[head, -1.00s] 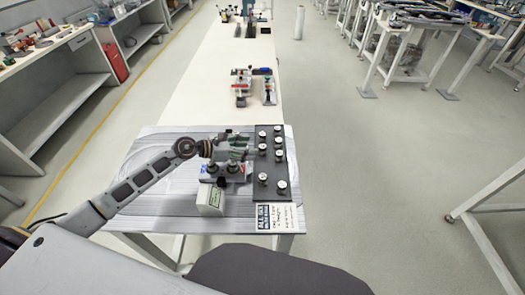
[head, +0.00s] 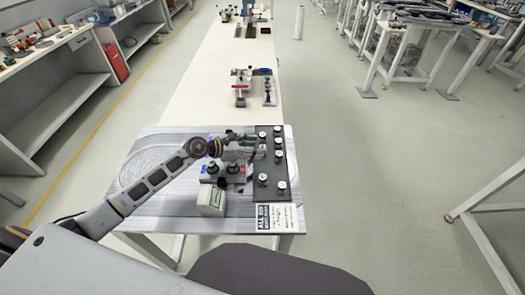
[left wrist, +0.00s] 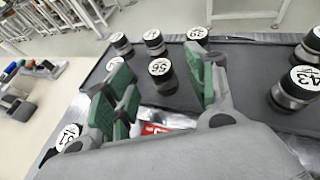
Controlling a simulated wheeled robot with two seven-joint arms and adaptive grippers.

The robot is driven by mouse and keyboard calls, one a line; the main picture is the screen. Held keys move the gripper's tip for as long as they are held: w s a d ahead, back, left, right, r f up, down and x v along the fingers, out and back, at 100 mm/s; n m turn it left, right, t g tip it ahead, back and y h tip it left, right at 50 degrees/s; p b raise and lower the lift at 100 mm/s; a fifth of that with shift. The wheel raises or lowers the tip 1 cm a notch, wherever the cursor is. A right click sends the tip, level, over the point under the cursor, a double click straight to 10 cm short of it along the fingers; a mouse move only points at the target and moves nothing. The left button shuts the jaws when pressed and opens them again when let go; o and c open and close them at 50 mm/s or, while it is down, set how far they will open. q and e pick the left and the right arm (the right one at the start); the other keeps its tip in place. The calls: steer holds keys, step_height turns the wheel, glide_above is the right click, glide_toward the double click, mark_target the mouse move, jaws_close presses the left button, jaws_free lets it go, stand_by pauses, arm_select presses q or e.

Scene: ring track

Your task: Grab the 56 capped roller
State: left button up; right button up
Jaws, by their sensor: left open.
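The 56 capped roller (left wrist: 161,73) stands upright on the dark tray (left wrist: 238,60) in the left wrist view. It has a white round cap marked 56 and a dark body with a metallic band. My left gripper (left wrist: 155,70) is open, and its green-padded fingers show on either side of the roller in that view. I see no finger touching it. In the head view my left gripper (head: 243,141) is at the left edge of the tray (head: 271,165), and I cannot tell there which roller is 56.
Several other capped rollers stand close by, including one marked 39 (left wrist: 197,34) and one marked 43 (left wrist: 298,86). A white box (head: 211,200) and a printed card (head: 277,217) are near the table's front. Other fixtures (head: 254,87) stand farther back.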

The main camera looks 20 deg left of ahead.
mark_target(262, 147)
arm_select(q)
steer(key=shift+x, duration=1.9)
steer(key=c, duration=1.2)
steer(key=shift+c, duration=0.2)
step_height(262, 147, up, 28)
